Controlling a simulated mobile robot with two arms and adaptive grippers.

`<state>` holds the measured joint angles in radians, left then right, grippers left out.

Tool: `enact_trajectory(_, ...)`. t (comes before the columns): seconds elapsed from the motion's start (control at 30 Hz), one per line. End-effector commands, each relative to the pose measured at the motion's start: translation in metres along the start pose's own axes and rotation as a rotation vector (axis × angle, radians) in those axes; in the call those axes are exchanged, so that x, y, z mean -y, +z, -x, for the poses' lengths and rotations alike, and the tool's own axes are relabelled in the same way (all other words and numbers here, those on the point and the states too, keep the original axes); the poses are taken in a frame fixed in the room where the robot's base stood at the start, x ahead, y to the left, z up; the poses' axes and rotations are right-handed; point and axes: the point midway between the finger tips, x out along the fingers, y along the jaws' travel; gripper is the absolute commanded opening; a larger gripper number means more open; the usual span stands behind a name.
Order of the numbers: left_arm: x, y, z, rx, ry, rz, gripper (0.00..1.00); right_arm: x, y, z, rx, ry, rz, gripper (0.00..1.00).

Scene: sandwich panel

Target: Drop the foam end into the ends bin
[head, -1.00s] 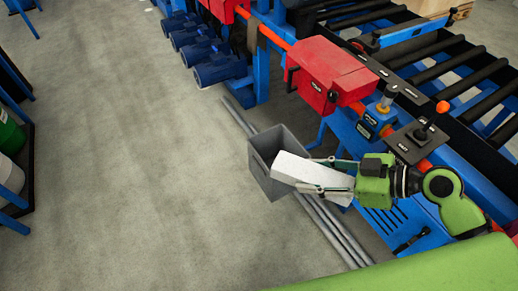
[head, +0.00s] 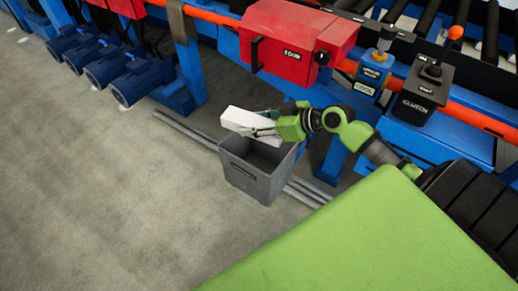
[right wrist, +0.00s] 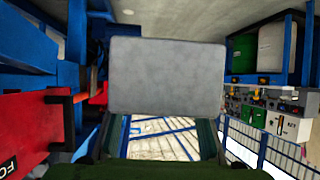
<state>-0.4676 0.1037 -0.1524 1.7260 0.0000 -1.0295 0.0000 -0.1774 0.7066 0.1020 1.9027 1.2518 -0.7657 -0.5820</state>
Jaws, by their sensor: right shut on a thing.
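The foam end (head: 247,121) is a white block held in my right gripper (head: 262,128), whose fingers are shut on it. In the head view it is above the far rim of the ends bin (head: 256,179), a grey open-topped bin on the floor. The bin's inside shows dark and I see nothing in it. In the right wrist view the foam end (right wrist: 167,76) fills the middle as a grey face beyond the fingers. My left gripper is not in view.
A red box (head: 295,38) on the blue machine frame stands behind the bin. Blue motors (head: 90,65) line the back left. Grey rails (head: 305,192) lie on the floor by the bin. Open floor (head: 90,200) spreads to the left.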

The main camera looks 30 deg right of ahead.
Motion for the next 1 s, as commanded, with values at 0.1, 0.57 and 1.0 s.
enact_trajectory(0.1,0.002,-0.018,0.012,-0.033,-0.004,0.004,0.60,-0.033,0.041,-0.033,-0.003,0.065,-0.029,0.20)
enact_trajectory(0.57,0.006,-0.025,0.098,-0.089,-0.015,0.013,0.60,-0.109,0.101,-0.082,-0.018,0.221,-0.094,0.20)
enact_trajectory(1.0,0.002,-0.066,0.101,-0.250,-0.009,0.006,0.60,-0.112,0.111,-0.087,-0.017,0.227,-0.096,0.20)
